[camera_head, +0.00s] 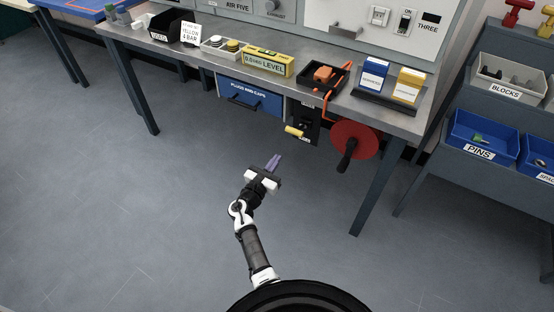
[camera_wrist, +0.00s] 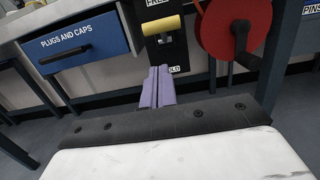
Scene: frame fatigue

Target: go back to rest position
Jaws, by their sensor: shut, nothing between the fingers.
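My gripper (camera_head: 273,163) is in the lower middle of the head view, over open floor in front of the workbench. Its two purple fingers lie together, with nothing between them. In the wrist view my gripper (camera_wrist: 159,84) points toward the black panel with the yellow handle under the bench. The fingertips appear apart from the panel and the bench.
Blue bins (camera_head: 484,133) stand right. The floor (camera_head: 120,215) is clear left.

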